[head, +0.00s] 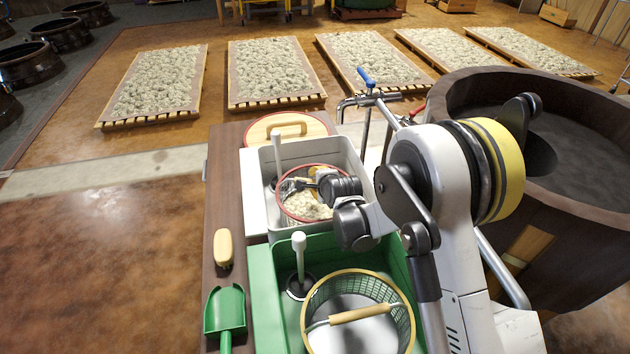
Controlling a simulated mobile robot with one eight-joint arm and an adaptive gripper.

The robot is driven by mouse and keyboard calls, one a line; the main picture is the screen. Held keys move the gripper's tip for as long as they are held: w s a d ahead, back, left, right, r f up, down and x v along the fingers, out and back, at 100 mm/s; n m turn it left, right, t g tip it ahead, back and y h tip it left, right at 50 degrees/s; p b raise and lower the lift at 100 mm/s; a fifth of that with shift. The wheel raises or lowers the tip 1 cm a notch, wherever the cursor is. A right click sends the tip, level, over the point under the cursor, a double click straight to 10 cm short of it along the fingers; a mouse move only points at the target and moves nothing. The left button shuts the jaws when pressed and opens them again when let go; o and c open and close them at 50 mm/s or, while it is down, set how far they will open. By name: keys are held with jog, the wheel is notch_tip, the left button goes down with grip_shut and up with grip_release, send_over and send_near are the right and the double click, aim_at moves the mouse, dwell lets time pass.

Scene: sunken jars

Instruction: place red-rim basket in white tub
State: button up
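The red-rim basket (283,209) holds pale, grainy stuff and sits within the white tub (335,148), inside its walls. Whether it rests on the tub's floor is hidden. My gripper (291,187) is over the basket, coming in from the right, with its dark fingers at the basket's left part. A bit of yellow-orange, perhaps the basket's handle, shows behind my wrist. My wrist covers the basket's right part, and I cannot tell whether the fingers are open or shut on anything.
A green tub (262,300) in front holds a green basket (403,322) with a tan rim. A brush (223,248) and green scoop (226,308) lie at left. A blue-handled tap (366,78) and large wooden vat (580,235) stand at right. Loaded pallets (270,72) lie behind.

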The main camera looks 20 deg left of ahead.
jog(key=p+v, duration=0.4)
jog(key=v, duration=0.8)
